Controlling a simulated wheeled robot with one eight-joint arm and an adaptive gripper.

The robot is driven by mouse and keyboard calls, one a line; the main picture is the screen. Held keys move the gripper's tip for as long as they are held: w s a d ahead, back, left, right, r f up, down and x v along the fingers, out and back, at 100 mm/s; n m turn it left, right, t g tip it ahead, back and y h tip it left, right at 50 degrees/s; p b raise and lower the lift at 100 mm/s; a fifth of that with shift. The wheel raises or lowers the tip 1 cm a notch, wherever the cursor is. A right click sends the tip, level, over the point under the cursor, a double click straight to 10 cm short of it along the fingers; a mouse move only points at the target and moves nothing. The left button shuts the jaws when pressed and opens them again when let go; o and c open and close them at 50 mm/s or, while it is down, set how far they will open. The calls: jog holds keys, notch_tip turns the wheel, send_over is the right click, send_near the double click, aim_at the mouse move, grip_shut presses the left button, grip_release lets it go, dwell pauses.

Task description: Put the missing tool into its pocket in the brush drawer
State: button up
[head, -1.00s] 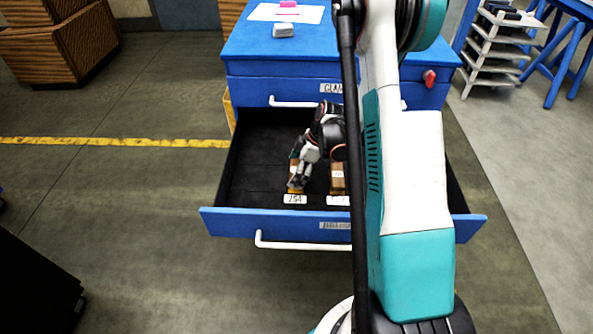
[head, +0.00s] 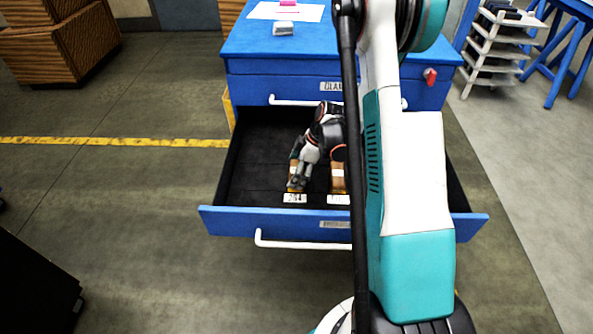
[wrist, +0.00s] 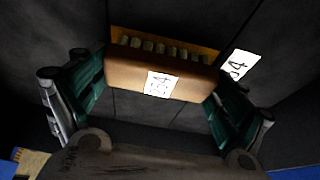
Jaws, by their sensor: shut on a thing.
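My gripper (head: 298,183) is inside the open drawer (head: 262,165), low at its front, just behind the white label (head: 295,198) that seems to read 254. In the wrist view my gripper (wrist: 160,100) has its green-padded fingers on both ends of a tan brush block (wrist: 130,72). The brush has a row of pale tufts and a white tag whose number is hard to read. An orange patch (wrist: 200,50) shows behind the brush. The label also shows in the wrist view (wrist: 238,66). I cannot tell whether the brush touches the drawer floor.
Another tan brush (head: 338,178) lies to the right, behind its own label (head: 338,199), partly hidden by my arm. The left part of the drawer is bare and dark. The blue cabinet top (head: 250,40) holds a white sheet and small items.

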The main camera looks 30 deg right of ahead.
dwell(0.3)
jog(key=o, duration=0.8)
jog(key=shift+o, duration=0.2)
jog(key=shift+f, duration=0.1)
jog(key=v, duration=1.2)
